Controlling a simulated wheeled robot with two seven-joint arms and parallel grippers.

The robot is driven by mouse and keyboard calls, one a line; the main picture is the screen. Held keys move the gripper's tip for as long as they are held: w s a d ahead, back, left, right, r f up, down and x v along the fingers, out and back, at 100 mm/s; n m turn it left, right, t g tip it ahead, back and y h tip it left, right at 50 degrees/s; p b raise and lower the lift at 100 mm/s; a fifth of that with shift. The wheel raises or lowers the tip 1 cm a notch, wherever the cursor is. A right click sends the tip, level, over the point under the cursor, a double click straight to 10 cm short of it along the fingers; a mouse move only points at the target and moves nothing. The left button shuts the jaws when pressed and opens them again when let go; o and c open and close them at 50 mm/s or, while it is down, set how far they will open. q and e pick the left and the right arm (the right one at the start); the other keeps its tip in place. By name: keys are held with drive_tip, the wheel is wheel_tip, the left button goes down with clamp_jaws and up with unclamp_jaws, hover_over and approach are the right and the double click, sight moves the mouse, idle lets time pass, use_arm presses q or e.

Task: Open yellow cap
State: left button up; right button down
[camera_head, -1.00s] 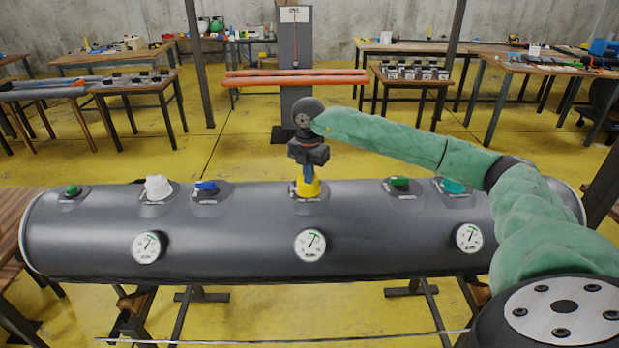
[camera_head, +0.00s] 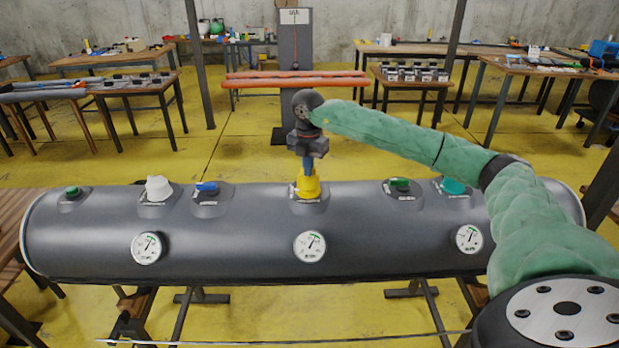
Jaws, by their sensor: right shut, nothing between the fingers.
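The yellow cap (camera_head: 308,187) sits on a dark patch on top of the grey inflatable tube (camera_head: 230,235), near its middle. My right gripper (camera_head: 307,171) points down from above, with its blue fingers right over the cap's top. The fingers are shut with nothing between them. They overlap the cap's top edge in the picture, and I cannot tell whether they touch it. The cap looks upright, and I cannot tell whether it is loosened. My left gripper is not in view.
Along the tube's top sit a white cap (camera_head: 158,188), a blue valve (camera_head: 206,187), a green valve (camera_head: 400,184) and a teal cap (camera_head: 453,186). Three round gauges, one in the middle (camera_head: 310,246), face front. Tables stand farther back, beyond open yellow floor.

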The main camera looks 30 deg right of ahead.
drive_tip(key=shift+w+d+f, duration=0.15)
drive_tip(key=shift+w+d, duration=0.2)
drive_tip(key=shift+d, duration=0.1)
drive_tip(key=shift+w+d, duration=0.1)
drive_tip(key=shift+w, duration=0.15)
drive_tip(key=shift+s, duration=0.15)
idle(0.3)
drive_tip(key=shift+s+a+r, duration=0.15)
drive_tip(key=shift+a+r, duration=0.1)
drive_tip(key=shift+r, duration=0.1)
drive_tip(key=shift+s+a+r+p, duration=0.2)
drive_tip(key=shift+s+r+p, duration=0.15)
drive_tip(key=shift+r+p, duration=0.25)
drive_tip(key=s+a+r, duration=0.2)
drive_tip(key=s+r, duration=0.1)
drive_tip(key=shift+p, duration=0.4)
